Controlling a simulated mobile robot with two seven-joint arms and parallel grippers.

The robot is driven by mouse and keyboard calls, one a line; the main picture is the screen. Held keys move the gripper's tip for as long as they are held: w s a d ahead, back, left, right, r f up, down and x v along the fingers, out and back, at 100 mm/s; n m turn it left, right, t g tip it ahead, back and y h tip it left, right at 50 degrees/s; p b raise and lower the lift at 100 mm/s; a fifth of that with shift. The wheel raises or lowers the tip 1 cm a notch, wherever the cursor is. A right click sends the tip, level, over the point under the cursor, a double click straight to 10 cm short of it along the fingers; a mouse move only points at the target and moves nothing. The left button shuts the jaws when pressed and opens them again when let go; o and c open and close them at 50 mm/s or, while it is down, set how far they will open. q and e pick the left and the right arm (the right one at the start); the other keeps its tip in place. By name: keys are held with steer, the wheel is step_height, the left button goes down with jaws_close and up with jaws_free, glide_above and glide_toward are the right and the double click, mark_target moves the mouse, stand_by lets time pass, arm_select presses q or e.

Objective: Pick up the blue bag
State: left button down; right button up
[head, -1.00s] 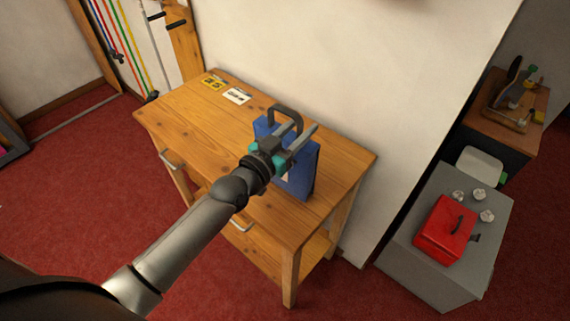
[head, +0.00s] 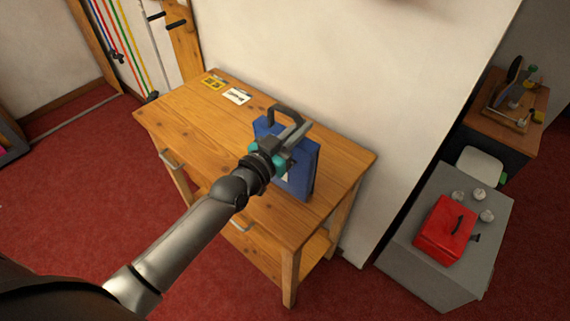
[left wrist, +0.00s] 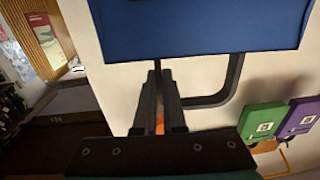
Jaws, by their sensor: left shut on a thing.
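The blue bag (head: 303,166) stands upright on the wooden table, with its dark handle loop (head: 284,113) on top. My left gripper (head: 300,132) is at the top of the bag and is shut on its handle. In the left wrist view, the blue bag (left wrist: 200,28) fills the top, and the handle (left wrist: 230,85) runs from it toward the fingers of my left gripper (left wrist: 159,100). The gripper and arm hide part of the bag's front. My right gripper is not in view.
The wooden table (head: 185,112) carries small yellow and white cards (head: 236,96) at its far left corner. A white wall (head: 370,80) rises close behind the bag. A grey cabinet (head: 405,245) with a red box (head: 445,232) stands to the right.

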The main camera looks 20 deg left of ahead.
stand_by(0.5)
arm_select(q)
steer(key=shift+r, duration=0.15)
step_height(320, 180, up, 20)
steer(key=p, duration=0.4)
steer(key=shift+p, duration=0.3)
